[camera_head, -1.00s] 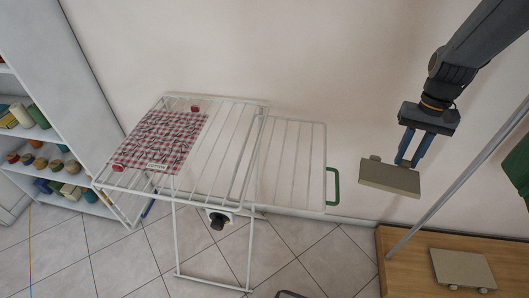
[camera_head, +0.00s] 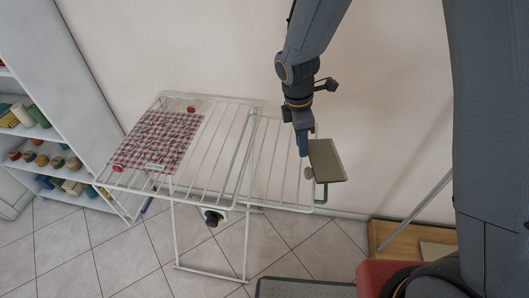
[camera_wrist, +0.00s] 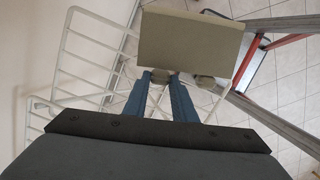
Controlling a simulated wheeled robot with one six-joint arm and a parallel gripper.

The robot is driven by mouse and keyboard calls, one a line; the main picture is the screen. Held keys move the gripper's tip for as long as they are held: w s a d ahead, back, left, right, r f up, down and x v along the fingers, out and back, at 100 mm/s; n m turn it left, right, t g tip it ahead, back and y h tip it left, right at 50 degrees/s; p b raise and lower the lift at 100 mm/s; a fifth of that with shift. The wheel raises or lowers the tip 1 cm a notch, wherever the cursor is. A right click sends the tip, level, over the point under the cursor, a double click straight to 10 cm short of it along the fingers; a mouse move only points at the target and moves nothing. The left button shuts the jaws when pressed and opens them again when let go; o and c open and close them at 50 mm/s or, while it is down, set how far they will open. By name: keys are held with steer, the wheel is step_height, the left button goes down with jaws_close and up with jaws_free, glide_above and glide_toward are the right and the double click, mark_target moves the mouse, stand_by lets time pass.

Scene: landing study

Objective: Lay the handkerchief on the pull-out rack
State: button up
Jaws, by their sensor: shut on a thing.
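A flat khaki rectangle (camera_head: 327,160), which I take for the handkerchief, hangs tilted in the air with small round knobs at its edge. My gripper (camera_head: 303,150) is shut on it at its left side. It also shows in the wrist view (camera_wrist: 190,45), held beyond my blue fingers (camera_wrist: 172,88). The rack is bare.
A red checked cloth (camera_head: 158,140) with red knobs lies on the stand's upper left part. A shelf with rolls and jars (camera_head: 45,150) stands at the left, a wooden bench (camera_head: 395,238) at the right. The wall is close behind the rack.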

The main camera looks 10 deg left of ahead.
steer(key=s+a+n, duration=0.2)
steer(key=a+n, duration=0.1)
steer(key=n, duration=0.2)
steer(key=s+a+f+n+t+y+b, duration=0.1)
steer(key=s+a+n, duration=0.2)
steer(key=n, duration=0.2)
steer(key=s+a+f+n+b, duration=0.1)
steer(key=s+a+n, duration=0.2)
steer(key=a+n, duration=0.1)
steer(key=shift+f+n+y, duration=0.1)
steer(key=shift+n+y, duration=0.2)
steer(key=shift+n, duration=0.1)
steer(key=shift+f+b, duration=0.45)
steer(key=shift+f, duration=0.2)
steer(key=shift+f, duration=0.15)
steer(key=shift+f, duration=0.4)
steer(key=shift+s+f+b, duration=0.1)
steer(key=shift+f+b, duration=0.3)
steer(key=o, duration=1.1)
steer(key=shift+c, duration=0.2)
